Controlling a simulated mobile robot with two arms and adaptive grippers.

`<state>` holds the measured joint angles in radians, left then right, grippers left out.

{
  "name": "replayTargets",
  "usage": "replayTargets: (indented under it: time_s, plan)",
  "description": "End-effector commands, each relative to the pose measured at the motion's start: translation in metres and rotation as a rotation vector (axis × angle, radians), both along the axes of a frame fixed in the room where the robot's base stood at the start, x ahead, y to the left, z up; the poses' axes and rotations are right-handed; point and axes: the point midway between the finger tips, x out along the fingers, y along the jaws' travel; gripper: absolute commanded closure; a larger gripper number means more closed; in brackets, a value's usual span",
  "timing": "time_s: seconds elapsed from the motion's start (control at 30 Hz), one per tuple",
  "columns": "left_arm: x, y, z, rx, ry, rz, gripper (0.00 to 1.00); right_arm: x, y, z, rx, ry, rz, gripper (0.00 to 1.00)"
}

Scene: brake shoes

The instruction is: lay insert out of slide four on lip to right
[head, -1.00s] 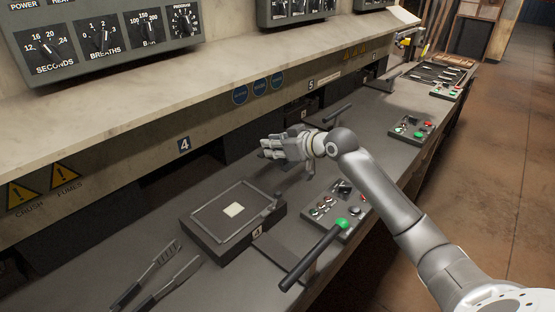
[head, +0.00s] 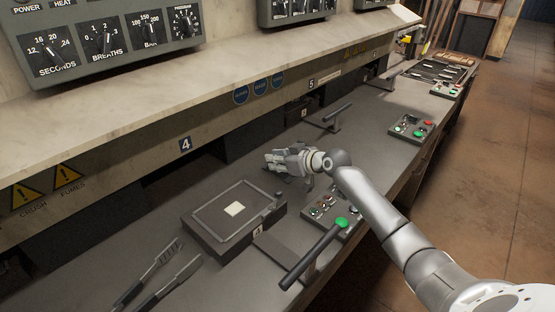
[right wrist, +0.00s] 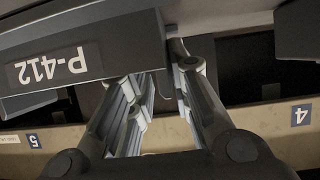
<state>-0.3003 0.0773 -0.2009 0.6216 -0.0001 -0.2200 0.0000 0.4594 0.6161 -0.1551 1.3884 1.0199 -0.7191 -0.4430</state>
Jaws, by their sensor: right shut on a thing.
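Slide four (head: 235,216) is a dark box with a thin raised frame on top and a small cream square in it. A number 4 tag is on its front corner. My right gripper (head: 277,161) is low over the grey bench, behind and to the right of slide four. In the right wrist view a dark block marked P-412 (right wrist: 75,62), which looks like the insert, lies against the fingers (right wrist: 160,105). The gripper is shut on it, though the contact is partly covered. In the head view the hand mostly hides the block. My left gripper is not in view.
A control box with a green button (head: 331,210) and a long dark handle (head: 309,258) stand right of slide four. Another handle (head: 338,112) rises at station five. The shelf (head: 200,115) overhangs the back.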

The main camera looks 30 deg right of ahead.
Motion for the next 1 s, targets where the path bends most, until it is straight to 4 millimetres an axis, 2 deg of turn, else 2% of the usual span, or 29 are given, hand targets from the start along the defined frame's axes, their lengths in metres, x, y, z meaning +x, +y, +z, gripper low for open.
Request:
replayTargets:
  time_s: [0.13,0.17,0.33,0.73,1.0]
  plan:
    - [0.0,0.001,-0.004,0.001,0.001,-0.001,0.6,0.001,-0.001,-0.001,-0.001,-0.006,-0.001,1.0]
    - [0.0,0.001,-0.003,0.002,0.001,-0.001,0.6,0.0,0.0,-0.003,-0.001,0.0,0.0,0.8]
    - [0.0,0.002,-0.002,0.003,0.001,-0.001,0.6,0.0,0.0,-0.002,0.0,0.0,0.0,0.6]
    - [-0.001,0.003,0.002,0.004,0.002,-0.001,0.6,0.0,0.0,0.003,-0.001,0.0,0.0,0.6]
    - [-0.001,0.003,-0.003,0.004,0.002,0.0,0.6,-0.03,-0.009,0.014,-0.005,-0.001,0.001,0.6]
